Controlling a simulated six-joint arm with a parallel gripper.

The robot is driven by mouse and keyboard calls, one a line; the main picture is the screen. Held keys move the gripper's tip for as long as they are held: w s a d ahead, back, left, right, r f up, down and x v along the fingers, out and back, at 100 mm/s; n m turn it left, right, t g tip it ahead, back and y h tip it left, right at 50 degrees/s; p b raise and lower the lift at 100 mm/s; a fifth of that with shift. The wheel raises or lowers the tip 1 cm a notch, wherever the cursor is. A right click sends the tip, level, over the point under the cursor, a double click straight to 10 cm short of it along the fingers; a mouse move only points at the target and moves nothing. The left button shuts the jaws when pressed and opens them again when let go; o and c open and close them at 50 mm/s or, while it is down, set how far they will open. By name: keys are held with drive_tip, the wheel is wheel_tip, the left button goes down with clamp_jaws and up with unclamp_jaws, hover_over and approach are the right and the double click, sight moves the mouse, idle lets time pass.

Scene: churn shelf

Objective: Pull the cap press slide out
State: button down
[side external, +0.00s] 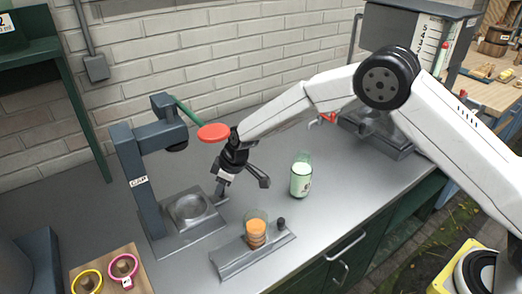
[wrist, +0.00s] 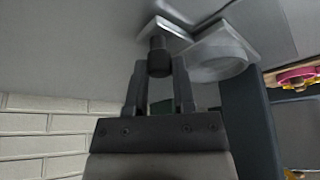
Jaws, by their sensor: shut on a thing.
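The cap press (side external: 148,185) is a dark blue-grey frame with a "CAP" label, at the left of the counter in the side view. Its slide (side external: 172,211) is a grey metal plate with a round dish, low at the press base. In the wrist view the dish (wrist: 222,58) is at the upper right. A dark cylindrical knob (wrist: 159,47) stands at the slide's end. My gripper (side external: 221,191) points down at the slide's right end. In the wrist view my gripper (wrist: 158,75) is shut on the knob, one finger on each side.
A red disc (side external: 214,132) on a green lever hangs close to my wrist. A glass of orange contents (side external: 256,234) stands on a second plate (side external: 235,262) with a black knob. A green bottle (side external: 300,180) stands right of my gripper. A wooden board (side external: 105,283) holds coloured rings.

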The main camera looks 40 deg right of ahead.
drive_tip(key=shift+d, duration=0.15)
drive_tip(key=shift+d, duration=1.8)
drive_tip(key=shift+c, duration=2.2)
unclamp_jaws()
drive_tip(key=shift+r, duration=0.15)
drive_tip(key=v, duration=0.7)
drive_tip(key=shift+r, duration=0.25)
drive_tip(key=shift+s+d, duration=0.1)
